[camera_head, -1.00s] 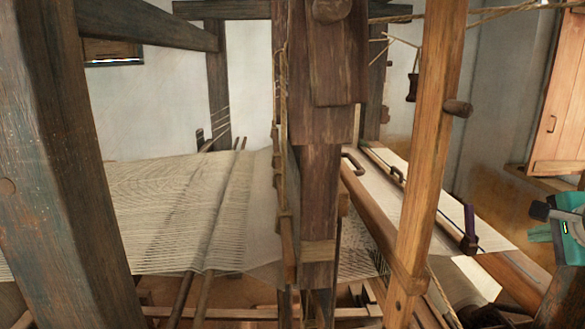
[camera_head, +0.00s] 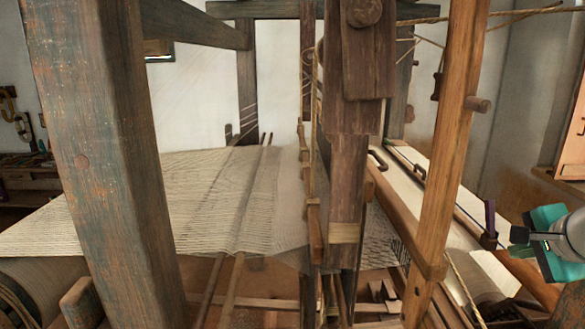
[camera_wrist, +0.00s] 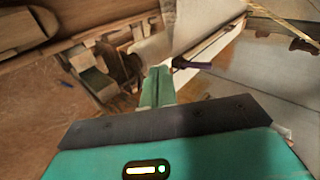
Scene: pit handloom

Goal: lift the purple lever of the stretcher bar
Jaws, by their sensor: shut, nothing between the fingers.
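The purple lever (camera_head: 490,216) stands nearly upright at the near end of the thin dark stretcher bar (camera_head: 462,212), which lies across the white cloth at the right of the loom. In the wrist view the purple lever (camera_wrist: 195,65) lies just right of and beyond the fingertips. My gripper (camera_head: 515,242), teal and dark, is at the right edge of the head view, just right of the lever's base. It is shut and empty; its closed fingers (camera_wrist: 157,84) show in the wrist view. I cannot tell whether they touch the lever.
An upright wooden post (camera_head: 448,150) stands left of the lever, with a peg on it. The wooden breast beam (camera_head: 525,277) runs below the gripper. Pale warp threads (camera_head: 190,195) spread at the left behind a thick dark post (camera_head: 100,150). Free air lies above the lever.

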